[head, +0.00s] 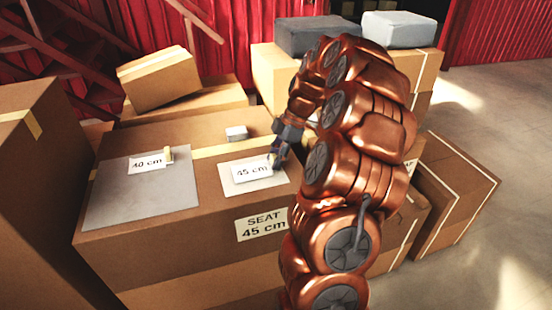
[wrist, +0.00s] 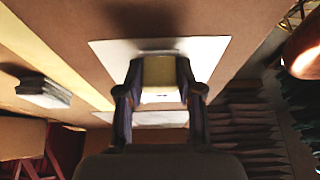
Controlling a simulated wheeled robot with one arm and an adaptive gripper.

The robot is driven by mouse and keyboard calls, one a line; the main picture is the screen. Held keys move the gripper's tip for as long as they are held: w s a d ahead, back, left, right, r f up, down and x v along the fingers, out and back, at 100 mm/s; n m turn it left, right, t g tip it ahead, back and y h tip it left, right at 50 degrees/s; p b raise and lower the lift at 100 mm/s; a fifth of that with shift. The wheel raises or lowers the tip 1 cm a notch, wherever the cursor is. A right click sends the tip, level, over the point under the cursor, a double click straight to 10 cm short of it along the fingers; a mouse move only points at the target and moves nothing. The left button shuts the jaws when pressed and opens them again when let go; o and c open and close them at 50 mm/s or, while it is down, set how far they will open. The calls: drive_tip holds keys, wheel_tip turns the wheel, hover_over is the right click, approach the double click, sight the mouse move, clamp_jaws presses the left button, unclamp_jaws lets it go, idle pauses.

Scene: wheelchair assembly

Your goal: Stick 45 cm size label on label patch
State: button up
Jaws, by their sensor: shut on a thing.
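The 45 cm label (head: 250,171) is a white card with black text, over the pale label patch (head: 240,187) on top of the large carton. My gripper (head: 276,160) is at the label's right end, shut on its small yellowish tab (wrist: 158,72). In the wrist view, the fingers (wrist: 159,78) stand either side of this tab, with the pale patch (wrist: 210,52) behind them. The card looks slightly turned on the patch. I cannot tell whether it touches the patch. The fingers hide part of the label's right end.
The carton (head: 190,248) bears a "SEAT 45 cm" sign (head: 262,224) on its front. A grey sheet (head: 120,204) with a 40 cm label (head: 147,163) lies at left. A small white block (head: 236,133) sits behind the tape. Cartons (head: 160,80) stand behind; floor is free at right.

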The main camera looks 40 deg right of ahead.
drive_tip(key=shift+f+b, duration=0.35)
drive_tip(key=shift+b, duration=0.1)
idle(0.5)
drive_tip(key=o, duration=1.1)
drive_tip(key=shift+o, duration=0.2)
drive_tip(key=v, duration=1.2)
drive_tip(key=shift+a, duration=0.1)
